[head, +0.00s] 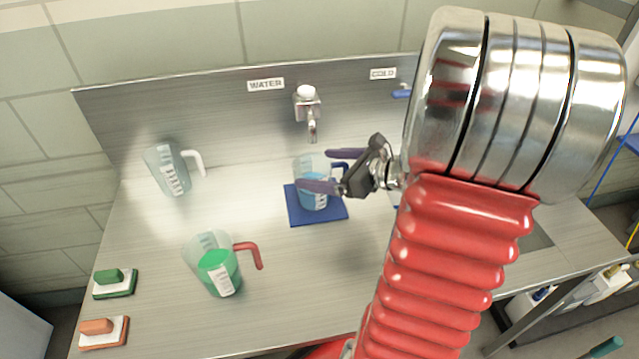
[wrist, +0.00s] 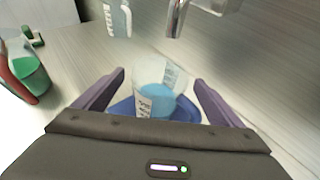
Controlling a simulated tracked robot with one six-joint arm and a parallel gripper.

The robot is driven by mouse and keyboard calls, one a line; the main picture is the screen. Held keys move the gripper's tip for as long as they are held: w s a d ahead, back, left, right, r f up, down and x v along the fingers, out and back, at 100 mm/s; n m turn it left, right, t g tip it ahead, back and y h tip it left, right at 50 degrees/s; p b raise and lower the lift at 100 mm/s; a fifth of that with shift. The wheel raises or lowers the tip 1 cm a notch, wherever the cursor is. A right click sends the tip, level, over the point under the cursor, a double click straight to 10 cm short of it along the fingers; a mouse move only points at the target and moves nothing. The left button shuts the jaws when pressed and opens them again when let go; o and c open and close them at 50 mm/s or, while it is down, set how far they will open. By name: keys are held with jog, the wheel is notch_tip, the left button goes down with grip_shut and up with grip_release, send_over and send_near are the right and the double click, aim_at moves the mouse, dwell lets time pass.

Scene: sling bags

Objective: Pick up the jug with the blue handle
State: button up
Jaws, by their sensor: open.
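The jug with the blue handle (head: 313,190) stands upright on a blue mat (head: 301,216) below the tap, with blue liquid in it. Part of its blue handle shows on its right side, behind my gripper. My gripper (head: 322,170) is open, its two purple fingers reaching from the right to either side of the jug. In the wrist view the jug (wrist: 157,90) sits between and just beyond the spread fingers. I cannot tell whether a finger touches it.
A jug with a white handle (head: 168,172) stands at the back left. A jug with a red handle (head: 214,268) and green liquid stands at the front left. A tap (head: 308,105) overhangs from behind. Green (head: 115,283) and orange (head: 104,331) brushes lie at the left edge.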

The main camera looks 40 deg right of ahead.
jog(key=shift+x, duration=0.9)
jog(key=shift+s, duration=0.1)
jog(key=c, duration=2.1)
jog(key=shift+r, duration=0.1)
